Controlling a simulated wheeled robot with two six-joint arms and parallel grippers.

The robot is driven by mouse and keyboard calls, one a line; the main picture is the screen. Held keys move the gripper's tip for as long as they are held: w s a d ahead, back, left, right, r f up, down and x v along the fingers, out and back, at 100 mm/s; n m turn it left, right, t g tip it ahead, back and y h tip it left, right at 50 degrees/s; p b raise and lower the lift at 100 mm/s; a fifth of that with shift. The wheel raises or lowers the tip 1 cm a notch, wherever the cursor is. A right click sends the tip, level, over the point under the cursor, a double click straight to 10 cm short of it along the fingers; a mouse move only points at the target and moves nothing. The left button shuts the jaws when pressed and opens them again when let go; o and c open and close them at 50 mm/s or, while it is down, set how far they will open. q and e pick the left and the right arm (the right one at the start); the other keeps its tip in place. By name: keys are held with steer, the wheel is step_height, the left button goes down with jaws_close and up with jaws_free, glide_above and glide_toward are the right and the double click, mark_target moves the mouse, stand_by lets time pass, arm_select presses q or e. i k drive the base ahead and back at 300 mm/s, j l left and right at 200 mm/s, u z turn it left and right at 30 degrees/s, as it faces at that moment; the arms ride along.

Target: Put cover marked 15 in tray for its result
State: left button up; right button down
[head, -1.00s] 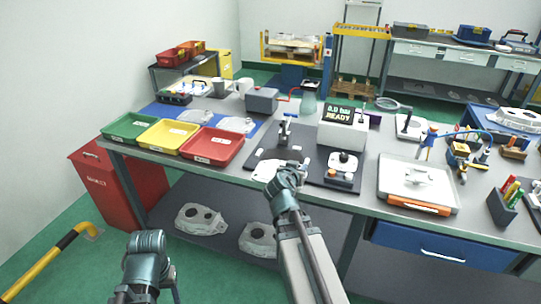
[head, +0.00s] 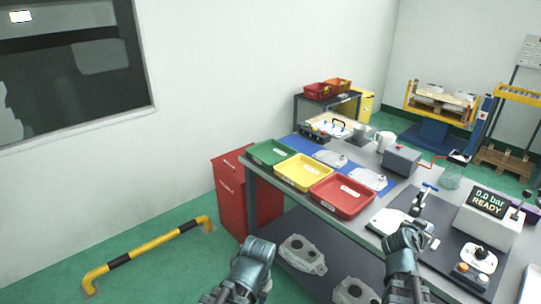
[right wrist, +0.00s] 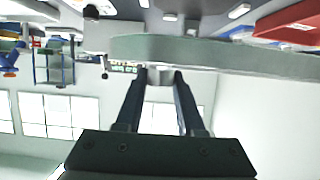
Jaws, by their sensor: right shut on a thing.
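My right gripper (head: 408,236) is shut on a flat pale grey cover (head: 388,219) near the bench's front edge, beside the toggle clamp. In the right wrist view the cover (right wrist: 215,52) is a wide slab seen edge-on between the fingertips (right wrist: 160,76). I cannot read its mark. Left of it on the bench stand a green tray (head: 264,157), a yellow tray (head: 290,177) and a red tray (head: 330,203), each with a white label too small to read. My left gripper (head: 252,262) is low in front of the bench; its fingers are hidden.
The test box (head: 490,214) reads "0.0 bar READY". The toggle clamp (head: 421,200) stands before it. Two grey castings (head: 330,159) (head: 368,178) lie on the blue mat behind the trays. A red bin (head: 230,190) and a yellow floor rail (head: 150,248) are at left.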

mark_target(272, 157)
steer(key=i+j, duration=0.4)
steer(key=j, duration=0.15)
steer(key=i+j, duration=0.45)
steer(key=j, duration=0.15)
steer(key=i+j, duration=0.4)
steer(key=j, duration=0.15)
steer(key=i+j, duration=0.45)
steer(key=i, duration=0.1)
steer(key=u, duration=0.05)
